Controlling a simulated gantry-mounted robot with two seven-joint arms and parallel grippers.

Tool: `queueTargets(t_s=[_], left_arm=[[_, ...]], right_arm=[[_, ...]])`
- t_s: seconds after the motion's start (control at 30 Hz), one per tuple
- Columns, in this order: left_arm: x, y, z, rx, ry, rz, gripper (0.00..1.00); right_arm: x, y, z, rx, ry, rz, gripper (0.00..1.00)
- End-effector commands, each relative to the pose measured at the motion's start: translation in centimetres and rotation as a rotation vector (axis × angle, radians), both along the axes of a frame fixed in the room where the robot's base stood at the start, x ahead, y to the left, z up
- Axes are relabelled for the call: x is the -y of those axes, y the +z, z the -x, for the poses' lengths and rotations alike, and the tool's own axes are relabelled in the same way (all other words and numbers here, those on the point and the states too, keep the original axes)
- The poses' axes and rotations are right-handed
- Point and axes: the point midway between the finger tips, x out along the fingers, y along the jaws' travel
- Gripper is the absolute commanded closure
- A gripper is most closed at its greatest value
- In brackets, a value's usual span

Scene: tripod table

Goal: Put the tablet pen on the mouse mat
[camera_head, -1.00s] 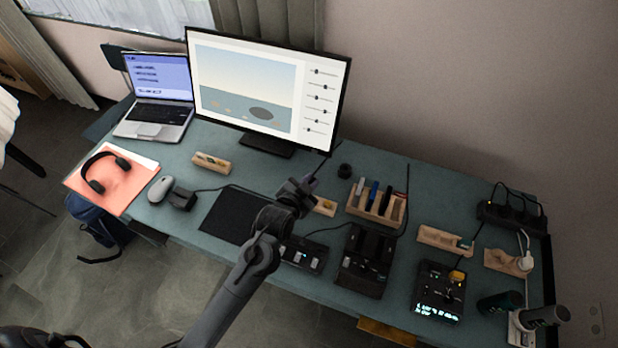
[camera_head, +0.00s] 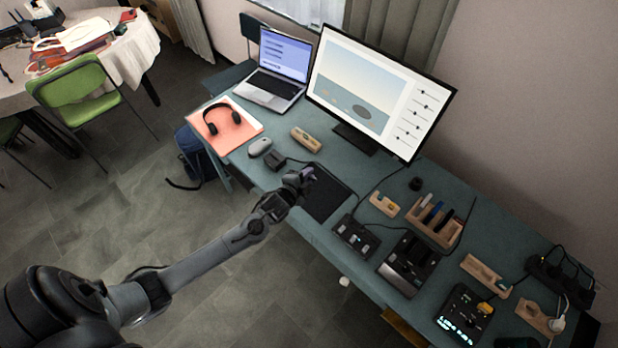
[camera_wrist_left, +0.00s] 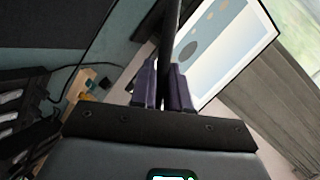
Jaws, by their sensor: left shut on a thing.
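The tablet pen (camera_wrist_left: 169,38) is a thin dark stick in the left wrist view. My left gripper (camera_wrist_left: 164,85) is shut on it, and the pen points up from between the purple-grey fingers. In the head view my left gripper (camera_head: 305,177) is over the left part of the black mouse mat (camera_head: 328,199), hiding some of it. I cannot make out the pen clearly in the head view. The visible part of the mat is bare. My right gripper is not in view.
On the teal table (camera_head: 468,224), a mouse (camera_head: 260,147) and a small black box (camera_head: 275,161) are left of the mat. A black keypad (camera_head: 355,237) is to its right. The monitor (camera_head: 380,93) stands behind. A wooden holder (camera_head: 434,226) holds several sticks.

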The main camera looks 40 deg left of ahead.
Motion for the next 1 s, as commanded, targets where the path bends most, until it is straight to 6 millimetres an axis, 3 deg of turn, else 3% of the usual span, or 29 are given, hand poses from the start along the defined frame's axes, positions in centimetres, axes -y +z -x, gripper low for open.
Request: queueTargets(t_s=[0.5, 1.0], left_arm=[[0.0, 0.3, 0.0, 0.000, 0.000, 0.001, 1.00], [0.0, -4.6, 0.0, -0.001, 0.000, 0.002, 1.00]], right_arm=[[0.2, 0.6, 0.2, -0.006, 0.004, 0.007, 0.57], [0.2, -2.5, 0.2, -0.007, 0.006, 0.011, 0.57]])
